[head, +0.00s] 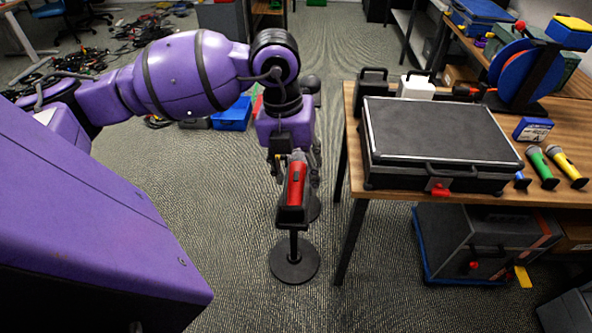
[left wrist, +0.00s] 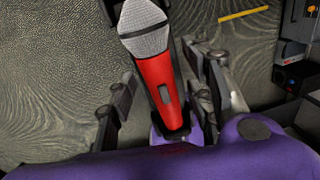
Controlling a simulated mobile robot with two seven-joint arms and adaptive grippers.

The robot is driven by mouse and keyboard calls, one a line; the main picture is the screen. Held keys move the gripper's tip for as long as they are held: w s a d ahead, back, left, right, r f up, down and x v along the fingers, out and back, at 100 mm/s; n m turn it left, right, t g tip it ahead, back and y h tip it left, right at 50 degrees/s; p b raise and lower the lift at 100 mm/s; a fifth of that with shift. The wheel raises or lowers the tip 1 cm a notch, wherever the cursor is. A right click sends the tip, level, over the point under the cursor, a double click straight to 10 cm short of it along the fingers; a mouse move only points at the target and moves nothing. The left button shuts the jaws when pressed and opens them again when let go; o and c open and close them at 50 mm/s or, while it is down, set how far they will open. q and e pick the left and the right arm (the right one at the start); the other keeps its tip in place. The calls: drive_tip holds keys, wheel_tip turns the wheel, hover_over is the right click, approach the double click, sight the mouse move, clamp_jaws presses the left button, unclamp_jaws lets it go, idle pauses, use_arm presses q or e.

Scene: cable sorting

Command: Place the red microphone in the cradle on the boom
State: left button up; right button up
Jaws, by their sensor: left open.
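The red microphone (head: 297,184) rests in the black cradle (head: 291,214) at the top of a short stand with a round black base (head: 293,263). In the left wrist view the microphone (left wrist: 157,75) shows its silver mesh head and red body. My left gripper (head: 294,162) is open, just behind and around the microphone in the head view. In the left wrist view its fingers (left wrist: 168,92) stand on both sides of the red body with gaps. Part of the cradle is hidden under the microphone. My right gripper is not in view.
A wooden table (head: 445,194) stands at the right with a black case (head: 440,130), a green microphone (head: 541,166) and a yellow microphone (head: 566,166). A grey box (head: 485,245) sits below it. Tangled cables (head: 130,40) lie at the back left. Carpet in front is clear.

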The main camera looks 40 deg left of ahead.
use_arm(q)
drive_tip(key=shift+r, duration=0.25)
wheel_tip(320, 180, up, 12)
drive_tip(key=a, duration=0.1)
drive_tip(key=shift+s+a+f, duration=0.15)
drive_tip(key=shift+s+a, duration=0.05)
drive_tip(key=shift+s, duration=0.15)
idle(0.4)
